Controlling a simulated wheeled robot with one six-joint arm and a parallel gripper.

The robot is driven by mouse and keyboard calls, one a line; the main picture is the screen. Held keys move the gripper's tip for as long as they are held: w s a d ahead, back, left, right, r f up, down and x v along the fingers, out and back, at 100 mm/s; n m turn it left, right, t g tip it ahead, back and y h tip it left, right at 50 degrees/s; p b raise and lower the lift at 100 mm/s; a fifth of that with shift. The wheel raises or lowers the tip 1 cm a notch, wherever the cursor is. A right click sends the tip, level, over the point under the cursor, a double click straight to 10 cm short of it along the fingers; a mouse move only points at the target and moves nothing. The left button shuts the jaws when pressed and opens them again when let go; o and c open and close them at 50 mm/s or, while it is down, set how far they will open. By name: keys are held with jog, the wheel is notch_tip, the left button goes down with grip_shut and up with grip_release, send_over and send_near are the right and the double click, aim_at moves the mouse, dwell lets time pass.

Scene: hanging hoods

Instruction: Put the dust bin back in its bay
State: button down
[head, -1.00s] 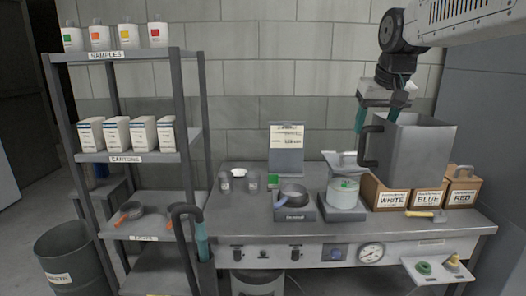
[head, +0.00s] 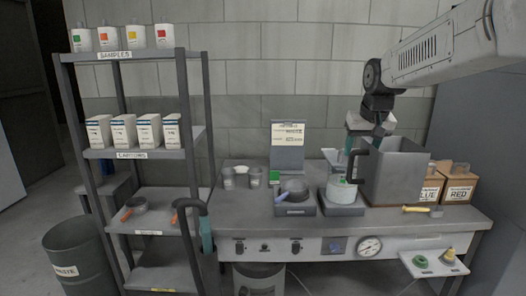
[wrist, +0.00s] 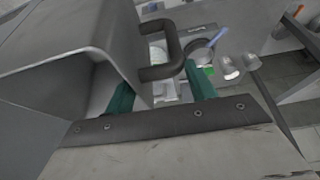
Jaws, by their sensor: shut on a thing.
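The dust bin, a grey open-topped metal box (head: 400,172) with a dark loop handle (head: 358,160), is upright at the right part of the bench. My gripper (head: 367,136) is at its rear left rim, shut on the bin. In the wrist view the bin (wrist: 60,75) fills the left side, with its handle (wrist: 172,68) near the teal fingers (wrist: 160,88). The exact gripped part is hard to tell. The bin hides the white-labelled box seen earlier. I cannot tell whether its base touches the bench. No bay is clearly identifiable.
The bench (head: 240,205) holds a pan on a scale (head: 294,192), a white pot on another scale (head: 342,192), and boxes marked BLUE (head: 430,187) and RED (head: 460,187).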

notch_tip(320, 180, down, 21)
jog(key=s+f, duration=0.4)
jog(key=f, duration=0.4)
jog(key=s+f, duration=0.4)
jog(key=f, duration=0.5)
jog(key=shift+f, duration=0.25)
jog(key=shift+a, duration=0.15)
